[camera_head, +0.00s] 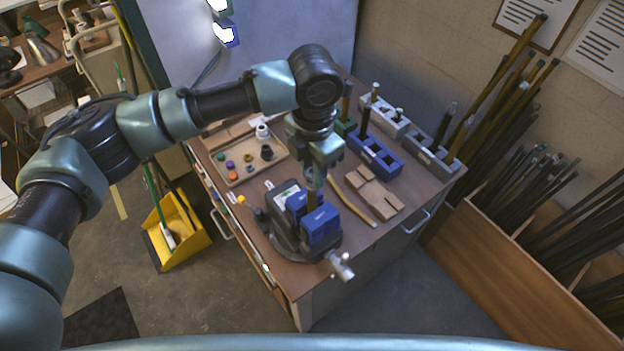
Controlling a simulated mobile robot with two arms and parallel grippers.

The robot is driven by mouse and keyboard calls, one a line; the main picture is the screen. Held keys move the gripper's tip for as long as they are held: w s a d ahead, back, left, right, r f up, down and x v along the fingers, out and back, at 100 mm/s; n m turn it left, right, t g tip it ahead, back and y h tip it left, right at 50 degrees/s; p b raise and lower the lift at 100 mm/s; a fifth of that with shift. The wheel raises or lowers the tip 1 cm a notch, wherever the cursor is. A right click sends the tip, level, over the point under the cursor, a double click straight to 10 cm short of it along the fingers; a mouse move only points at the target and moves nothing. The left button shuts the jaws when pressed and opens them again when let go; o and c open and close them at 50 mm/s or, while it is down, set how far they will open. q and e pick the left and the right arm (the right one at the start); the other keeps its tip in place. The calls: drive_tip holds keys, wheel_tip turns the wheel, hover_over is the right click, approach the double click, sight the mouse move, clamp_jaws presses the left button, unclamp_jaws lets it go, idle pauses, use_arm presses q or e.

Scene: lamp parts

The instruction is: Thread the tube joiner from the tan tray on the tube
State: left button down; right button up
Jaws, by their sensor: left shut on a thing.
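My left gripper (315,183) points down over the bench vise (290,232) with blue jaws (320,222). It is shut on a small part, taken to be the tube joiner, which the fingers mostly hide. A short brownish tube (311,199) stands upright between the blue jaws, right below the fingertips. I cannot tell whether the held part is around the tube or just above it. The tan tray (236,183) lies left of the gripper with several small coloured caps and rings in it. My right gripper is not in view.
Blue (375,156) and grey (432,157) holders with upright rods stand at the back right of the bench. The bench's front right corner is clear.

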use_arm(q)
drive_tip(key=shift+s+f, duration=0.15)
drive_tip(key=shift+f, duration=0.2)
drive_tip(key=m, duration=0.2)
drive_tip(key=shift+m, duration=0.4)
drive_tip(key=c, duration=1.3)
unclamp_jaws()
